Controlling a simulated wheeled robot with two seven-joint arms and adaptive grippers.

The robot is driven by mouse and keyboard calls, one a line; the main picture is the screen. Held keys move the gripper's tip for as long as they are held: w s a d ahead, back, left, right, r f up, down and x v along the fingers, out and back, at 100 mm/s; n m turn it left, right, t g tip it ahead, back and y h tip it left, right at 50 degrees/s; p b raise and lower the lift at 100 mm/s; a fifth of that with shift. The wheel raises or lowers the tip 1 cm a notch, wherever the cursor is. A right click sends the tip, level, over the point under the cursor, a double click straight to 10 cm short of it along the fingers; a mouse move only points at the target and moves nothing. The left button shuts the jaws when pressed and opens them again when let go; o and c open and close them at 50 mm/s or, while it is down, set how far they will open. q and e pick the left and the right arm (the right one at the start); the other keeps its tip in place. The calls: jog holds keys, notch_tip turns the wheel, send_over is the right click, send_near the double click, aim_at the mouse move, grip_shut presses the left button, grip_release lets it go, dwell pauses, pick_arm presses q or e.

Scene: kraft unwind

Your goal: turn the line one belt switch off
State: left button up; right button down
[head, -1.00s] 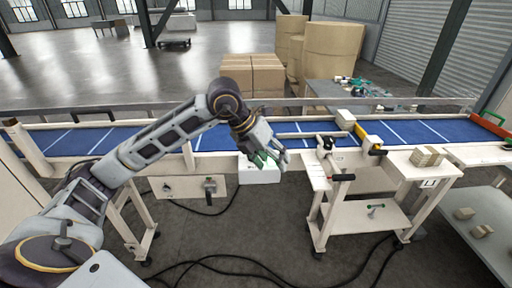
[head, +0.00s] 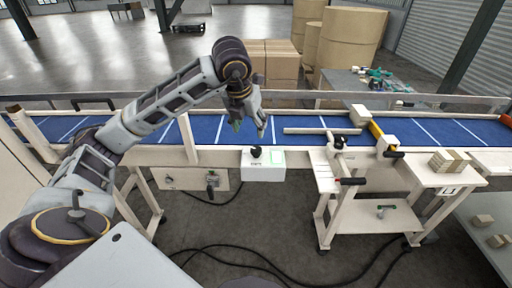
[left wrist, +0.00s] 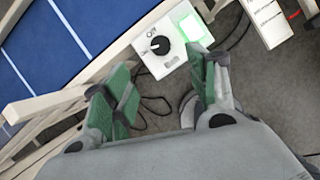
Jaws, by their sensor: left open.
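The belt switch is a black rotary knob (head: 256,152) on a white box (head: 264,172) at the front rail of the blue conveyor. A green-lit square (head: 277,157) is beside it. In the left wrist view the knob (left wrist: 160,46) shows with markings around it, too small to read surely, and the lit green square (left wrist: 190,27) is to its right. My left gripper (head: 249,130) is open and empty, above and slightly behind the box, apart from the knob. Its green-padded fingers (left wrist: 160,95) show in the left wrist view. My right gripper is not in view.
The blue belt (head: 295,128) runs across behind the box, with a pale rail along its front. A white stand (head: 345,185) with black-handled parts is to the right. A lower panel (head: 190,179) hangs to the left. Cables lie on the floor.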

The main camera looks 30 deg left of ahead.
aim_at(256, 149)
pick_arm(q)
jog(key=shift+p+x, duration=0.9)
jog(key=shift+x, duration=6)
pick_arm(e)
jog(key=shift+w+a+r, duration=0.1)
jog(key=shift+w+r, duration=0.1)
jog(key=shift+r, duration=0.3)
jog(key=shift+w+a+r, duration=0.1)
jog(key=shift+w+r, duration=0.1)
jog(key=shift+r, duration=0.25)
pick_arm(q)
jog(key=shift+d, duration=0.1)
jog(key=shift+c, duration=0.4)
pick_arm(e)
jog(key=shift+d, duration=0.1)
pick_arm(q)
jog(key=c, duration=0.9)
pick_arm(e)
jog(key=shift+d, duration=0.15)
